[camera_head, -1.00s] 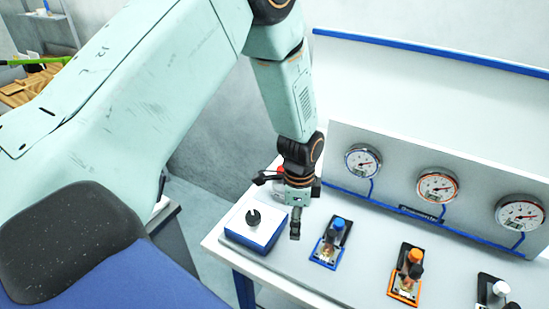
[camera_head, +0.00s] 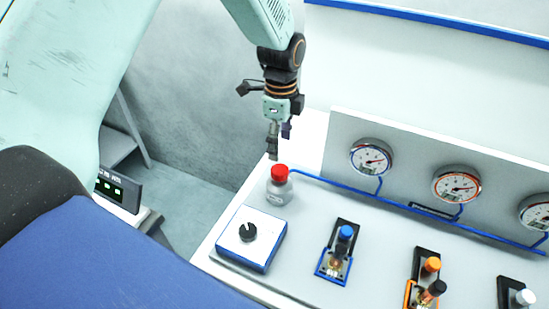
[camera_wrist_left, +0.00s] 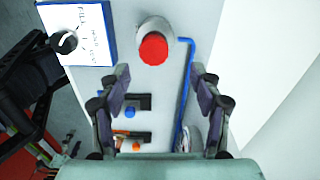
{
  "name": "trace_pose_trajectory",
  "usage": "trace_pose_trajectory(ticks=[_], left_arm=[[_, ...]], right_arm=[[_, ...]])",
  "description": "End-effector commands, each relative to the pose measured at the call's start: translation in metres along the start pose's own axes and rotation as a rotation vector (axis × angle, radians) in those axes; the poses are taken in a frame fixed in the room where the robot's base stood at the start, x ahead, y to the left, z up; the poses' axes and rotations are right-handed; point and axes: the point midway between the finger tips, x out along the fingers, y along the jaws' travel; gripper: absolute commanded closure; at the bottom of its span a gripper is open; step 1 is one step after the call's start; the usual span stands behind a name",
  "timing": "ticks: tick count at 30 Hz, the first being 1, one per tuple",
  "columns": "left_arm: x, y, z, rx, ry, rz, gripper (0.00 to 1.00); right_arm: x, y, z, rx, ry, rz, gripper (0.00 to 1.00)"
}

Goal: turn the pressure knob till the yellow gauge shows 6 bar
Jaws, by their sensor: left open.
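My left gripper (camera_head: 273,150) is open and empty, pointing down above and just behind the red-capped grey knob (camera_head: 279,186). In the left wrist view the gripper's spread fingers (camera_wrist_left: 160,72) show below the red cap (camera_wrist_left: 153,48), with no contact visible. A black knob (camera_head: 247,231) sits on a white-topped blue box (camera_head: 268,254) at the bench's left end. I cannot tell which is the pressure knob. No gauge looks clearly yellow; the middle gauge (camera_head: 457,186) has an orange rim. Its reading is too small to tell. My right gripper is not in view.
Other gauges, grey-rimmed, stand left (camera_head: 371,157) and right (camera_head: 536,211) on the panel. A blue pipe (camera_head: 335,187) runs from the red-capped knob along the panel. Blue-capped (camera_head: 345,232), orange-capped (camera_head: 432,264) and white-capped (camera_head: 525,297) valves stand in front.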

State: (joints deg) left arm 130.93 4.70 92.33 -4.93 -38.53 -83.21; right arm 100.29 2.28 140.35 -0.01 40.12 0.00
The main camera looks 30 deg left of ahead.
Motion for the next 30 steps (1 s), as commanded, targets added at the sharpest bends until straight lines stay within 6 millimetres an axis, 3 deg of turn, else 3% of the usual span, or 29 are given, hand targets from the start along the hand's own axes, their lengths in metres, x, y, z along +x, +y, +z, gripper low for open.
trace_pose_trajectory(ticks=[15, 28, 30], left_arm=[[0.066, 0.005, -0.003, -0.001, 0.000, 0.002, 0.36], [0.077, 0.002, 0.000, -0.002, 0.000, -0.001, 0.36], [0.077, 0.002, 0.001, -0.002, 0.000, -0.001, 0.42]], right_arm=[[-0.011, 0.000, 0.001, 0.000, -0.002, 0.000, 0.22], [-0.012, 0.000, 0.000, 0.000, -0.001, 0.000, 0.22], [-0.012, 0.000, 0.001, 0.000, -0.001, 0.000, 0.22]])
